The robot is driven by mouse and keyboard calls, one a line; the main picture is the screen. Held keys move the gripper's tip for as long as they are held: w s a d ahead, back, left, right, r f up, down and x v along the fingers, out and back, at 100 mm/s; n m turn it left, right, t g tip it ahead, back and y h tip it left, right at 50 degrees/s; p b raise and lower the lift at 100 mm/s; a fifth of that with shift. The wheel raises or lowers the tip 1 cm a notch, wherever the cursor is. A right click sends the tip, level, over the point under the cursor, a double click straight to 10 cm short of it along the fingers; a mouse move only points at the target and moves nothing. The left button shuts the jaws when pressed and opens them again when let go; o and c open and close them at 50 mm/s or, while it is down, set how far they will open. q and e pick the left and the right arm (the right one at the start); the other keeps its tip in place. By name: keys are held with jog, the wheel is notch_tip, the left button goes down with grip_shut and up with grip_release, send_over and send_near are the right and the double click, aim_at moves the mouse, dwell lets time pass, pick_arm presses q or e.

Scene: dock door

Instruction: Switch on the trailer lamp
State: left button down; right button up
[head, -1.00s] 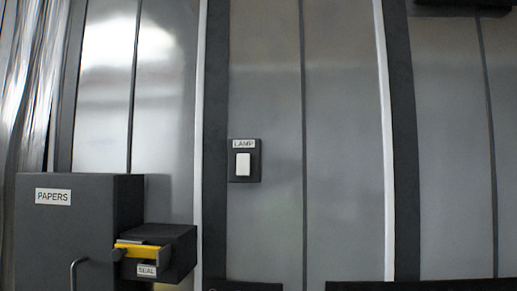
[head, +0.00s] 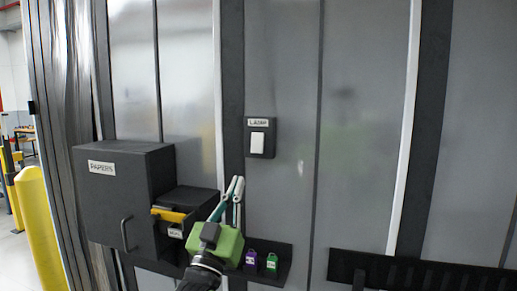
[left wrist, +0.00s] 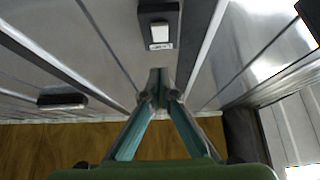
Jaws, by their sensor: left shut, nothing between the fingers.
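The lamp switch is a white rocker (head: 257,144) on a dark plate (head: 270,140) labelled LAMP, fixed to the grey wall panel. In the left wrist view the white rocker (left wrist: 160,34) shows at the top, with its label on the lower side. My left gripper (head: 239,180), with a green body, points up with its fingers shut and empty. Its tips are below and slightly left of the switch plate in the head view. In the left wrist view the shut fingertips (left wrist: 158,76) appear just below the plate, apart from it in the picture. My right gripper is not in view.
A dark PAPERS box (head: 110,200) and a smaller SEAL box (head: 198,198) with a yellow bar are left of my gripper. Below the switch, a dark shelf (head: 284,268) carries a purple lock (head: 251,258) and a green lock (head: 271,262). A dark rack (head: 420,272) is lower right.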

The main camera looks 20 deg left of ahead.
pick_arm(q)
jog(key=shift+a+f, duration=0.1)
jog(key=shift+a, duration=0.05)
jog(key=p, duration=0.4)
send_near(257, 144)
notch_tip(257, 144, up, 4)
jog(key=shift+w+f+p, duration=0.2)
jog(key=shift+w+p, duration=0.15)
jog(key=shift+w, duration=0.85)
jog(key=shift+w+f+p, duration=0.25)
jog(key=shift+w+p, duration=0.1)
jog(key=shift+w, duration=0.85)
